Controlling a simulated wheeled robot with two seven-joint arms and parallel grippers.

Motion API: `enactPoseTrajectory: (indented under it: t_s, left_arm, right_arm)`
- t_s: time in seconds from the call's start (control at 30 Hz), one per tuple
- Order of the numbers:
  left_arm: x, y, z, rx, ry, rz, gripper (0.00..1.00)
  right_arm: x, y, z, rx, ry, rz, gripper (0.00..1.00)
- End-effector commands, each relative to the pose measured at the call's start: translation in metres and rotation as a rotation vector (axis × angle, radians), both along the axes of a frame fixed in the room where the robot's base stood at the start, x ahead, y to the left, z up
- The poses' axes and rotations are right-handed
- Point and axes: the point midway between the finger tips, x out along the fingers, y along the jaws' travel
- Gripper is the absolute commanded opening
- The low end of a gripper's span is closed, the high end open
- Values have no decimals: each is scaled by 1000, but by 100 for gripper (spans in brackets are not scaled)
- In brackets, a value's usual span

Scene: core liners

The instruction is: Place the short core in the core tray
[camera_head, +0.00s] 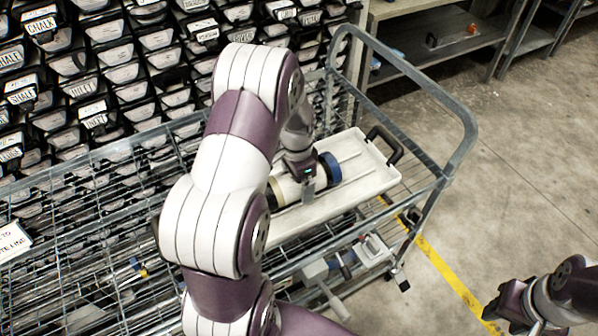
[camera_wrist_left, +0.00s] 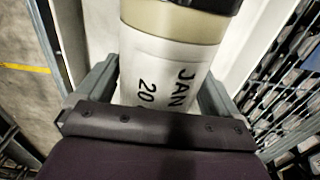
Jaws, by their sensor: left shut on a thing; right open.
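The short core (camera_head: 284,188) is a pale cylinder with a blue end cap (camera_head: 329,167). It is at the white core tray (camera_head: 362,185) on the wire-mesh cart, lying along the tray's length. My left gripper (camera_head: 308,185) reaches down onto it from above and is shut on it. In the left wrist view the core (camera_wrist_left: 165,70) sits between the two fingers, with a label reading "JAN 20". I cannot tell whether the core rests fully on the tray floor. My right gripper (camera_head: 492,312) is at the lower right, open and away from the cart.
The cart's tubular handle (camera_head: 462,120) rises at the right of the tray. A black tray handle (camera_head: 384,142) stands at the tray's far end. Shelves of labelled black bins (camera_head: 95,75) fill the back left. Tools (camera_head: 370,250) lie on the cart's lower shelf. Open floor lies right.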

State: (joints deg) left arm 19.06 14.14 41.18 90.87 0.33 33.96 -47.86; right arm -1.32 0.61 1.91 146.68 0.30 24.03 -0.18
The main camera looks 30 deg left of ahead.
Motion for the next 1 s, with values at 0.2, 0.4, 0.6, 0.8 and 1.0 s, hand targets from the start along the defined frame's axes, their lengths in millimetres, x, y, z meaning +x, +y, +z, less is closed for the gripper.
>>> enactPoseTrajectory:
  t_s: [0.2,0.4,0.6,0.8,1.0]
  left_arm:
    - [1,0,-2,1,-4,0,12]
    - [0,0,-4,0,0,0,100]
    - [0,0,-1,0,-1,0,100]
    - [2,0,35,3,-7,0,100]
    - [1,0,87,1,-4,0,100]
  right_arm:
    - [0,0,0,0,0,0,43]
    - [0,0,0,0,0,0,43]
    - [0,0,1,0,0,0,43]
    - [0,0,1,0,0,0,43]
    - [0,0,2,0,0,0,43]
